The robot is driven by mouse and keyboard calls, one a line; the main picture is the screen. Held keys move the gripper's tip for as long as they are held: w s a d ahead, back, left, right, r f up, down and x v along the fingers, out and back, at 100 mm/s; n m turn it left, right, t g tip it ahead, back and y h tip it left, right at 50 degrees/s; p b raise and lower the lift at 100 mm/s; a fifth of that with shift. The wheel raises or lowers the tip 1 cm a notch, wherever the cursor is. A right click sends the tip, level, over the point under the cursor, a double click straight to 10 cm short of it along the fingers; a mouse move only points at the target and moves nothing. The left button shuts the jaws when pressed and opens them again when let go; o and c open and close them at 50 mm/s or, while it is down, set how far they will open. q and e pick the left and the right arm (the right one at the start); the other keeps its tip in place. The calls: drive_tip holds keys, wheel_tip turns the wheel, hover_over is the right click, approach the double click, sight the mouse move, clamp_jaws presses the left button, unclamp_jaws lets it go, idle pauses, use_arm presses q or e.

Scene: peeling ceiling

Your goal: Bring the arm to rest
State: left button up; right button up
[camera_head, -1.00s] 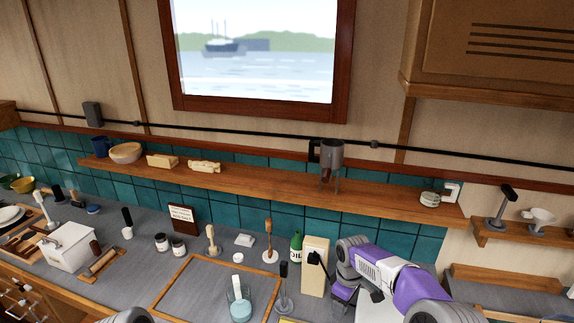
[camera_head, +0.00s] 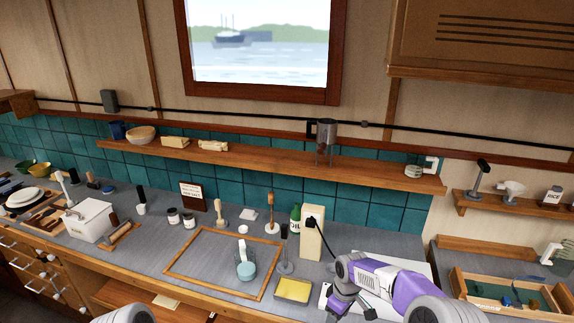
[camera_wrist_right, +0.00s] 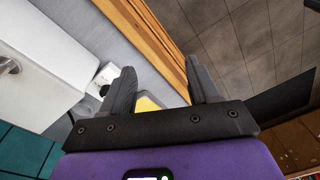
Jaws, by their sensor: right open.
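My right arm, purple and white, reaches in at the lower right of the head view. Its gripper (camera_head: 352,305) is low over the front of the counter, right of the yellow tray (camera_head: 293,290). In the right wrist view the two dark fingers (camera_wrist_right: 160,88) stand apart with nothing between them. Past them show a bit of yellow (camera_wrist_right: 147,104), the wooden counter edge (camera_wrist_right: 165,45) and the floor. Only a grey rounded part of my left arm shows at the bottom left of the head view; its gripper is out of view.
A cream box (camera_head: 311,233) and a green bottle (camera_head: 295,218) stand behind the gripper. A wooden tray (camera_head: 458,288) lies at the right. The tiled floor (camera_wrist_right: 235,40) in front is clear.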

drive_tip(key=s+a+f+m+y+b, duration=0.1)
drive_tip(key=s+a+f+m+b, duration=0.15)
drive_tip(key=s+f, duration=0.45)
drive_tip(key=s+a+f+m+y+b, duration=0.1)
drive_tip(key=s+f+m+b, duration=0.2)
drive_tip(key=f, duration=0.8)
drive_tip(key=s+a+f+m+y+b, duration=0.1)
drive_tip(key=s+f+b, duration=0.35)
drive_tip(key=f, duration=0.35)
use_arm(q)
wheel_tip(320, 180, down, 14)
drive_tip(key=b, duration=0.3)
drive_tip(key=shift+w+f+b, duration=0.25)
drive_tip(key=shift+b, duration=0.15)
use_arm(e)
drive_tip(key=s+f+m, duration=0.5)
drive_tip(key=s+f, duration=0.2)
drive_tip(key=s, duration=0.5)
drive_tip(key=shift+a+f+m, duration=0.2)
drive_tip(key=shift+f+m, duration=0.15)
